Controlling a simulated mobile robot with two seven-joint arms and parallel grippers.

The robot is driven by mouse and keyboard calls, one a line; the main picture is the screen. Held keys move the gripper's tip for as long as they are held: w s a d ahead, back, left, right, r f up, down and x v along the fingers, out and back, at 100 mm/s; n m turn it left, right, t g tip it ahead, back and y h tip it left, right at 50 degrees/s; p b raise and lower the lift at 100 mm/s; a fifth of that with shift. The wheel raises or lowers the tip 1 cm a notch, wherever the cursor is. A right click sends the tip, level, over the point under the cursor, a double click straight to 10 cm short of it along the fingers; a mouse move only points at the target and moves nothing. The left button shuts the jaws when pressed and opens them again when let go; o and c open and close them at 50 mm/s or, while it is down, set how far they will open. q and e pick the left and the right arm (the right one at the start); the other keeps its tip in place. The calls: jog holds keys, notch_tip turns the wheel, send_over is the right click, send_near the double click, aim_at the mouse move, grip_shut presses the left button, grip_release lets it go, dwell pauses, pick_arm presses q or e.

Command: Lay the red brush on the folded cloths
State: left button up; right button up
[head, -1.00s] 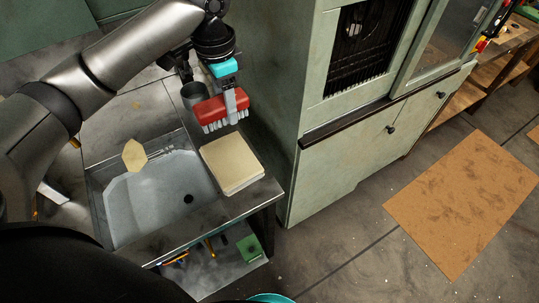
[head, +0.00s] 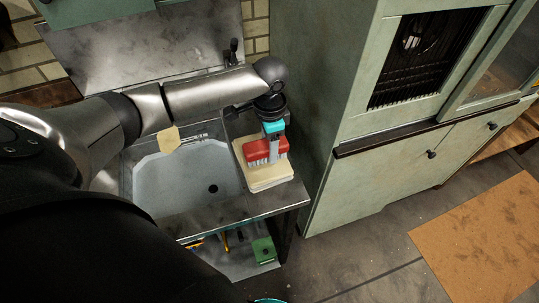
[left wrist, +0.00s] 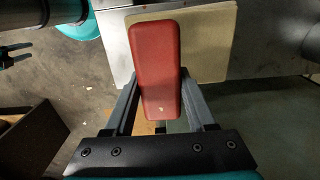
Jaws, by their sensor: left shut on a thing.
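The red brush (head: 259,151) is in my left gripper (head: 274,148), bristles down, just over the folded cloths (head: 268,182). The cloths are a flat cream stack on the counter's right end, beside the sink. In the left wrist view the red back of the brush (left wrist: 156,58) lies between the fingers of my left gripper (left wrist: 164,108), and it overlaps the pale cloths (left wrist: 210,45). I cannot tell whether the bristles touch the cloths. My right gripper (left wrist: 17,52) shows small at the left edge of the left wrist view, its fingers apart and empty.
The sink basin (head: 185,180) lies left of the cloths, with a pale yellowish piece (head: 164,140) at its back rim. A green cabinet (head: 345,150) rises close on the right. A green box (head: 264,250) sits on the lower shelf. A brown mat (head: 485,250) lies on the floor.

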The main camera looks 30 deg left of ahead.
pick_arm(q)
jog(key=shift+f, duration=1.95)
jog(key=o, duration=1.2)
jog(key=shift+f, duration=0.15)
notch_tip(320, 180, up, 12)
jog(key=shift+r+p, duration=0.2)
jog(key=shift+p, duration=0.4)
jog(key=shift+d, duration=0.1)
